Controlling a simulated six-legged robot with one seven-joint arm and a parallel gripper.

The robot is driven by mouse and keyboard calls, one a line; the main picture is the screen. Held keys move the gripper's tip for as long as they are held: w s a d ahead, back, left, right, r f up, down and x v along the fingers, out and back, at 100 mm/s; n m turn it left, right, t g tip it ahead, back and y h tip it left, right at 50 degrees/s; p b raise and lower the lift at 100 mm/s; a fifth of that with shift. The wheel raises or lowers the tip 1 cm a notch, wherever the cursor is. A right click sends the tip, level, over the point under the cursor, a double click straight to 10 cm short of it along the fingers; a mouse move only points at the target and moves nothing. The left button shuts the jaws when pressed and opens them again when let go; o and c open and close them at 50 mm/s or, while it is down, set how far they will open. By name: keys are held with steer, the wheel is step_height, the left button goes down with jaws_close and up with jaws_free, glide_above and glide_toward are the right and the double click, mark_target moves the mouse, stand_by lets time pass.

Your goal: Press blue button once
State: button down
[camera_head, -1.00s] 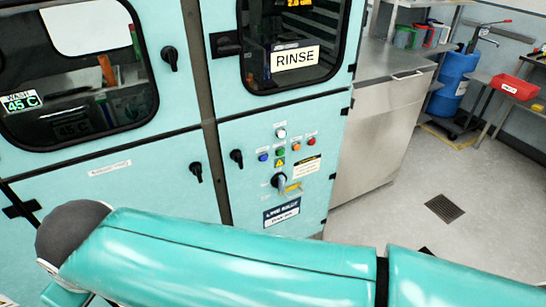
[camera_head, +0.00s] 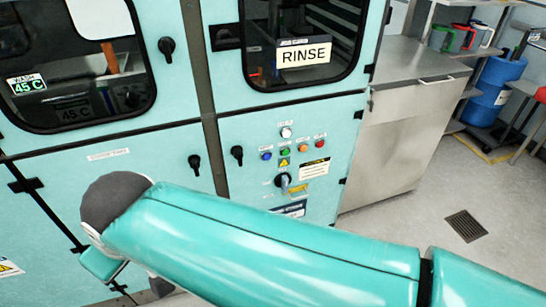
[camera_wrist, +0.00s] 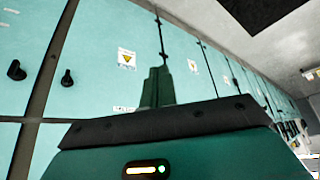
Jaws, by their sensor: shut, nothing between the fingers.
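The blue button (camera_head: 266,156) is a small round knob on the turquoise control panel below the RINSE window in the head view. It sits left of a green button (camera_head: 285,152), with orange (camera_head: 303,149) and red (camera_head: 320,145) ones further right and a white one (camera_head: 286,132) above. My gripper (camera_wrist: 158,75) shows in the wrist view as dark green fingers, shut and empty, against turquoise cabinet doors. It is not visible in the head view, where only my arm crosses below the panel. The blue button cannot be made out in the wrist view.
A black rotary handle (camera_head: 237,155) is left of the blue button, and a rotary switch (camera_head: 283,182) is below it. A steel cabinet (camera_head: 392,150) stands to the right. Open floor with a drain (camera_head: 465,226) lies at the lower right.

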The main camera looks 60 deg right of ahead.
steer(key=w+d+f+m+t+h, duration=0.1)
steer(key=w+d+f+m, duration=0.25)
steer(key=w+d, duration=0.2)
steer(key=w+d+f+m+t, duration=0.1)
steer(key=w+d+f+m, duration=0.3)
steer(key=w, duration=0.3)
steer(key=w+d+f+m+h, duration=0.1)
steer(key=d+f+m+h, duration=0.35)
steer(key=d+m, duration=0.7)
steer(key=s+d+f+m+g+h, duration=0.1)
steer(key=s+d+f+m+h, duration=0.15)
steer(key=d, duration=0.45)
steer(key=s+d+f+m+g+h, duration=0.15)
steer(key=s+d+f, duration=0.25)
steer(key=d, duration=0.4)
steer(key=s+d+f+m+g+h, duration=0.2)
steer(key=s+d+m+h, duration=0.1)
steer(key=s, duration=0.4)
steer(key=s+d+f+m+g+h, duration=0.2)
steer(key=s+d+m+g+h, duration=0.1)
steer(key=s+d, duration=0.2)
steer(key=shift+s+d+m, duration=0.15)
steer(key=shift+s+m, duration=0.15)
steer(key=shift+s, duration=0.8)
steer(key=shift+f, duration=0.1)
